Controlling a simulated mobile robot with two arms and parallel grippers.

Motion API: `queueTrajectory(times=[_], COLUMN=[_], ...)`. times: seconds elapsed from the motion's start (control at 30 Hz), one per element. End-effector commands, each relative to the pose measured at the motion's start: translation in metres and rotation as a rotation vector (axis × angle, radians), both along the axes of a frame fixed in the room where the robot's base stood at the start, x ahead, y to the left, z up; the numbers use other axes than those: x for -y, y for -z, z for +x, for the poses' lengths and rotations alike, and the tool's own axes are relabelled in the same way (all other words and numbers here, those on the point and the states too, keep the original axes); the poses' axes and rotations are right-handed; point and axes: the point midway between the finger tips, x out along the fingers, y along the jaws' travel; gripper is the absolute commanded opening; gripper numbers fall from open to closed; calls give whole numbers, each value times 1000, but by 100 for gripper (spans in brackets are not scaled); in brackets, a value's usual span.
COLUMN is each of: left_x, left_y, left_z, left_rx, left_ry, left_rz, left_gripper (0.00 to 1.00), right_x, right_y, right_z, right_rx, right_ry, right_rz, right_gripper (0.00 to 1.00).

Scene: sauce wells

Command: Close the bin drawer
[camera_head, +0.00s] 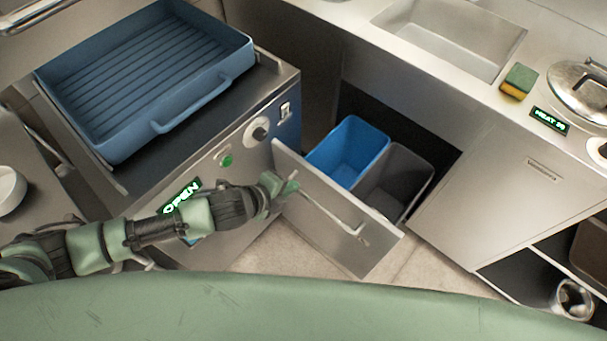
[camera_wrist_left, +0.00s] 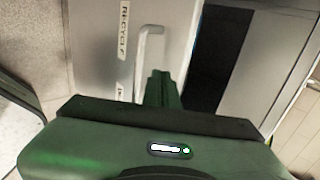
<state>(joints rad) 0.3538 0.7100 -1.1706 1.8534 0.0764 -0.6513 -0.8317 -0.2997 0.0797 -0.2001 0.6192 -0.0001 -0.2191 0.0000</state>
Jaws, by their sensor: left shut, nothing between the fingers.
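The bin drawer stands open, pulled out from under the sink counter. Its steel front panel (camera_head: 345,240) has a long bar handle (camera_head: 325,208). Inside it are a blue bin (camera_head: 348,150) and a grey bin (camera_head: 398,180). My left gripper (camera_head: 288,190) is shut and empty at the left end of the drawer front. In the left wrist view the shut fingers (camera_wrist_left: 162,88) are beside the handle (camera_wrist_left: 146,60), over the panel (camera_wrist_left: 95,60). I cannot tell whether they touch it. My right gripper is not in view.
A steel unit with a blue tray (camera_head: 150,85) and a green OPEN display (camera_head: 182,196) stands left of the drawer. A sink (camera_head: 450,40), sponge (camera_head: 519,81) and lidded pot (camera_head: 585,90) are on the counter. Bare floor (camera_head: 270,250) shows before the drawer.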

Motion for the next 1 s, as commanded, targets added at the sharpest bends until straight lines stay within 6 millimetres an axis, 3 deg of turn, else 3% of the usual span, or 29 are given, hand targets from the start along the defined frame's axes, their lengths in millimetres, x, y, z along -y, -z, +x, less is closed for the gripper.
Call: queueTrajectory(times=[0.1,0.4,1.0], left_x=[12,30,34], left_y=[14,12,12], left_z=[15,42,46], left_rx=[0,0,0], left_ry=[-1,-1,-1], left_rz=[-1,-1,-1], left_gripper=[0,0,0], right_x=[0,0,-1], right_y=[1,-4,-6], right_z=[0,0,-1], right_rx=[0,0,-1], right_ry=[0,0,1], right_rz=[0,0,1], right_gripper=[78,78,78])
